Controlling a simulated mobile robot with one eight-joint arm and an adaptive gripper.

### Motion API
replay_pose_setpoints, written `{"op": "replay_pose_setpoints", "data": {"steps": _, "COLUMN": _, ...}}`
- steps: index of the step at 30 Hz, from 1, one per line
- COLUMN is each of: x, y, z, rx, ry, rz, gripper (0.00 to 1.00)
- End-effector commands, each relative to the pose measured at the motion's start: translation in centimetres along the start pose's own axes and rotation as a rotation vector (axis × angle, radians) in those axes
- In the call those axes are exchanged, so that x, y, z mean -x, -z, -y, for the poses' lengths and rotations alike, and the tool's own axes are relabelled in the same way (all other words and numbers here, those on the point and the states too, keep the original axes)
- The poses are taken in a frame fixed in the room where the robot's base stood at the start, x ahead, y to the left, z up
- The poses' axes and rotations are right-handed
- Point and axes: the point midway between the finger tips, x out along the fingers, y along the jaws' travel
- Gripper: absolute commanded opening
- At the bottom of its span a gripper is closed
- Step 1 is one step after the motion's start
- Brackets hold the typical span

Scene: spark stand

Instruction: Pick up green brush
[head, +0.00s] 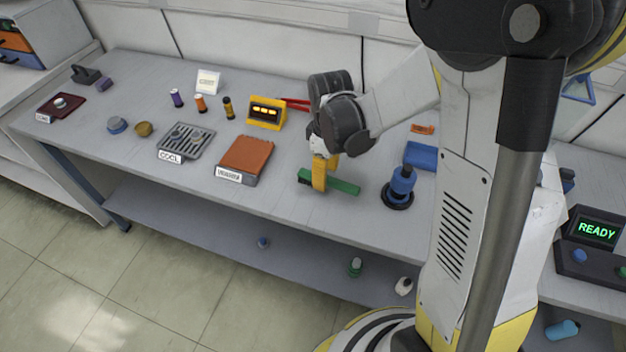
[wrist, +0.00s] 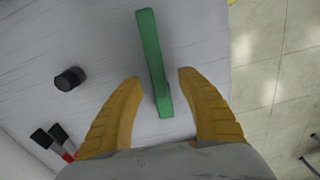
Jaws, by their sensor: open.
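The green brush (head: 342,186) lies on the grey table, right of the brown block. My gripper (head: 326,178) is at the brush in the head view, its yellow fingers pointing down. In the wrist view the green brush (wrist: 151,60) runs from the top down to between the two yellow fingers. My gripper (wrist: 158,82) is open there, with a gap on each side of the brush. Neither finger visibly touches it. The exact height of the fingertips over the table is hard to tell.
A brown block (head: 247,155) is left of the brush, and a blue cylinder on a dark base (head: 400,187) is to the right. A yellow device (head: 266,112) and red-handled tool (head: 296,104) sit behind. A black cylinder (wrist: 69,79) shows in the wrist view.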

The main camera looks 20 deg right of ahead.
Motion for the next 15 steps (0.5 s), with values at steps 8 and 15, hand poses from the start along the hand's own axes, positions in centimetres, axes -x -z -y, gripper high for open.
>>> {"op": "replay_pose_setpoints", "data": {"steps": 8, "x": -3.0, "y": 0.0, "z": -0.1, "rx": 0.000, "ry": 0.000, "rz": 0.000, "gripper": 0.45}}
{"op": "replay_pose_setpoints", "data": {"steps": 15, "x": -2.9, "y": 0.0, "z": -0.1, "rx": 0.000, "ry": 0.000, "rz": 0.000, "gripper": 0.13}}
